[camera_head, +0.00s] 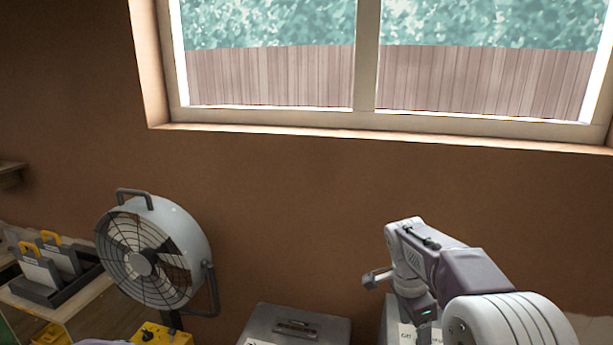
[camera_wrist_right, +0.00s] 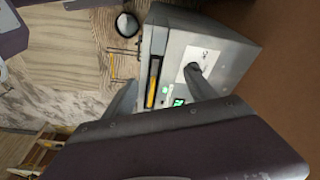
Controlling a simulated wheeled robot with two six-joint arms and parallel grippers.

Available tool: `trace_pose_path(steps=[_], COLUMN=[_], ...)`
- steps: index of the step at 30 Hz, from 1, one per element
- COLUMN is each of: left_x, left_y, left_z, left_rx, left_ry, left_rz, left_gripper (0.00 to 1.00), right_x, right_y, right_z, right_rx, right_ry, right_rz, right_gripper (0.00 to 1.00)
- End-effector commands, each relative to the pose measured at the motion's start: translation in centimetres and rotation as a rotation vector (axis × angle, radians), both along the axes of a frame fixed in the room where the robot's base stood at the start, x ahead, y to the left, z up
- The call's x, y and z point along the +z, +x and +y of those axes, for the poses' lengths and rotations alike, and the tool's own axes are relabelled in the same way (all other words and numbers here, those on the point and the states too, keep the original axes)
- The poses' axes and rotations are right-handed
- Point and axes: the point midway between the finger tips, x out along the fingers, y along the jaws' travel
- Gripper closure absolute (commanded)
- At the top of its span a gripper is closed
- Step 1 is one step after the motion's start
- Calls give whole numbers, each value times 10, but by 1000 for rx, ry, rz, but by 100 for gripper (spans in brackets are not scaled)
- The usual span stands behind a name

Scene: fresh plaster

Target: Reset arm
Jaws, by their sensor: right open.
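My right arm comes in from the lower right in the head view, bent at the wrist. Its gripper (camera_head: 376,279) is held in front of the brown wall, above and beside grey boxes. In the right wrist view the two fingers of this gripper (camera_wrist_right: 162,78) stand apart. A grey metal box (camera_wrist_right: 225,50) with a white label and a small green display shows behind and between them. I see nothing held, and cannot tell whether a finger touches the box. My left gripper is in neither view.
A large grey fan (camera_head: 150,255) stands left of centre. A grey box with a handle (camera_head: 296,327) is at the bottom middle. Grey holders (camera_head: 58,272) with yellow-handled tools sit at the far left. The wall (camera_head: 300,210) below the window is clear.

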Motion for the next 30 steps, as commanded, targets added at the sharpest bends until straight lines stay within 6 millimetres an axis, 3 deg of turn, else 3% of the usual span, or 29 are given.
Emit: trace_pose_path(steps=[1, 6, 9, 11, 13, 18, 30], left_x=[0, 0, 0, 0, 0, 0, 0], left_y=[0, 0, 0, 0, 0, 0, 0], left_z=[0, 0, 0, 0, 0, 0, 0], left_rx=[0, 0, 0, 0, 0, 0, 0], left_ry=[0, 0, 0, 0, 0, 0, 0], left_rz=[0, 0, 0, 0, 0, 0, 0], left_gripper=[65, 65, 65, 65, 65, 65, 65], right_x=[-10, -63, -97, -115, -124, -123, -123], right_y=[-25, -108, -154, -172, -175, -155, -155], right_z=[9, 40, 52, 57, 59, 60, 60], right_rx=[109, 565, 845, 1000, 1149, 1367, 1394], right_ry=[33, 148, 192, 206, 194, 129, 128], right_rz=[25, 84, 104, 115, 102, 57, 61], right_gripper=[35, 35, 35, 35, 35, 35, 35])
